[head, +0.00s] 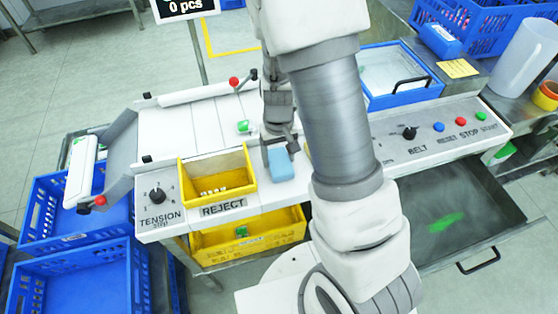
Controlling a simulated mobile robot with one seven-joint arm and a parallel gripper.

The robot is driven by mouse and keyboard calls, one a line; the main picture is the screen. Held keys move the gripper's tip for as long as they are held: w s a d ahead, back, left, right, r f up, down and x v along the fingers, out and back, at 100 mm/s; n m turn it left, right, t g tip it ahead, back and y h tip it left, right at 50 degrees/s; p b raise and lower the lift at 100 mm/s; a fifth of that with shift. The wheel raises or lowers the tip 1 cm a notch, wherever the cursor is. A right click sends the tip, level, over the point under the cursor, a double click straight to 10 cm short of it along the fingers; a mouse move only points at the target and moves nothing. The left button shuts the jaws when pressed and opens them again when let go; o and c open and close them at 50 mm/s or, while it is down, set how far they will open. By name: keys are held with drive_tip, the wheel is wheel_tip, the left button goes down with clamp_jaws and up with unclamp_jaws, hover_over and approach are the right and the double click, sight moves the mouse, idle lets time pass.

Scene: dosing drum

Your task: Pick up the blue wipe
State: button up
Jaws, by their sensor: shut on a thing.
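The blue wipe (281,165) is a small light-blue block-like piece at the front of the white machine top, just right of the yellow reject bin. My gripper (278,146) comes down from above and is shut on the wipe. The wipe sits at its fingertips. Part of the gripper and wrist is hidden behind my arm. Whether the wipe touches the surface below cannot be told.
The yellow reject bin (218,184) is close on the left. A blue-rimmed tray (404,98) stands at the right, behind the panel with the belt knob (409,132) and buttons. Blue crates (75,262) are at the lower left. My arm covers the middle.

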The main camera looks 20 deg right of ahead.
sight(284, 160)
drive_tip(key=shift+r, duration=0.55)
drive_tip(key=r, duration=0.2)
drive_tip(key=d+r, duration=0.1)
drive_tip(key=shift+s+d+r+p, duration=0.1)
drive_tip(key=shift+s+r+p, duration=0.2)
drive_tip(key=shift+r, duration=0.1)
drive_tip(key=s+d+r, duration=0.5)
drive_tip(key=d+r, duration=0.1)
drive_tip(key=d, duration=0.2)
drive_tip(key=shift+s+d, duration=0.3)
drive_tip(key=shift+d, duration=0.05)
